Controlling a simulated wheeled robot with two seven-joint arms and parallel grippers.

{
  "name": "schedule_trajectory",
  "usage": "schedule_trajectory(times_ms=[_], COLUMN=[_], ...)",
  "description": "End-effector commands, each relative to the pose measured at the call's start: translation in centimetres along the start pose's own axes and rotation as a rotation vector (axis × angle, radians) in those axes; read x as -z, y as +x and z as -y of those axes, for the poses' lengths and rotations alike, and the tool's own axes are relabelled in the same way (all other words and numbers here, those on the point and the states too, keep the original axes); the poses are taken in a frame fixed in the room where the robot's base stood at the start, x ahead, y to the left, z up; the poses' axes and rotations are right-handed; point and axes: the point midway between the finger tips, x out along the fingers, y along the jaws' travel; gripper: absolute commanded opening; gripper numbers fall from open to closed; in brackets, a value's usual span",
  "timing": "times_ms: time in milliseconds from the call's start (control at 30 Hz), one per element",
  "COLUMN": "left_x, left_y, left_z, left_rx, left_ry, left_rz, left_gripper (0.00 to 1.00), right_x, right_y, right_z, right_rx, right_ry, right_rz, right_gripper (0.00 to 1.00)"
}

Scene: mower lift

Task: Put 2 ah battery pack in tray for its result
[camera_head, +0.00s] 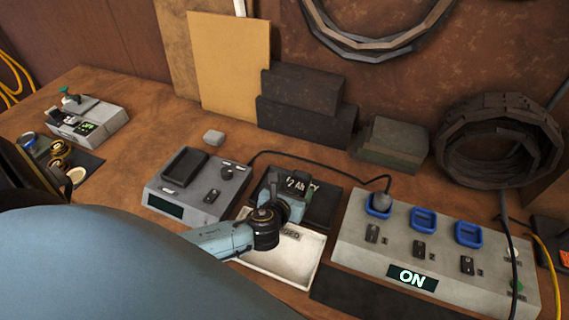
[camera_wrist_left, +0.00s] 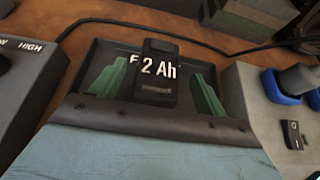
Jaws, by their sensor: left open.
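The 2 Ah battery pack (camera_wrist_left: 157,80) is a dark block with white "2 Ah" lettering. It is in the black tray (camera_wrist_left: 95,57), and its label also shows in the head view (camera_head: 297,183). My left gripper (camera_head: 288,190) is over this tray, partly covering it. In the left wrist view its green fingers (camera_wrist_left: 153,92) are apart, one on each side of the pack, with visible gaps. A white tray (camera_head: 275,262) lies in front of the black one, partly hidden by my arm; its label is mostly covered. My right gripper is not in view.
A grey tester (camera_head: 180,195) with a dark slot and blank display stands left of the trays. A grey power strip (camera_head: 350,240) with blue sockets and an "ON" display stands right. A black cable (camera_head: 320,160) runs behind the black tray. Dark blocks (camera_head: 305,105) stand at the wall.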

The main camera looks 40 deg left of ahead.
Motion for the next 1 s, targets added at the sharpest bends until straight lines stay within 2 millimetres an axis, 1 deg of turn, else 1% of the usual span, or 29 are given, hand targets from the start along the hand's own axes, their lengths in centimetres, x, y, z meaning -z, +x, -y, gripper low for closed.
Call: schedule_trajectory(times_ms=[33,200,300,400,567,1000], left_x=[0.0,0.0,0.1,0.0,0.0,0.0], left_y=[-1.3,-4.7,-6.2,-7.3,-7.9,-7.9], left_z=[0.0,0.0,0.0,0.0,0.0,0.0], left_rx=[0.002,0.002,0.002,0.001,0.001,0.000], left_ry=[0.001,0.001,0.001,0.001,0.000,0.000], left_rz=[-0.003,-0.002,-0.002,-0.001,0.000,0.000], left_gripper=[0.74,0.74,0.74,0.74,0.74,0.74], right_x=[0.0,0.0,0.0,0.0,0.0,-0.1], right_y=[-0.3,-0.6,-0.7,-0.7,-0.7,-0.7], right_z=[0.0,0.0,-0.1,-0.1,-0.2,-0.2], right_rx=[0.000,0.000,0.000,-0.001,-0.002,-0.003], right_ry=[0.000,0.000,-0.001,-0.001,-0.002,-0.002], right_rz=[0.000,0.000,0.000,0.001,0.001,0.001], right_gripper=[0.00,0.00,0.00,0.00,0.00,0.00])
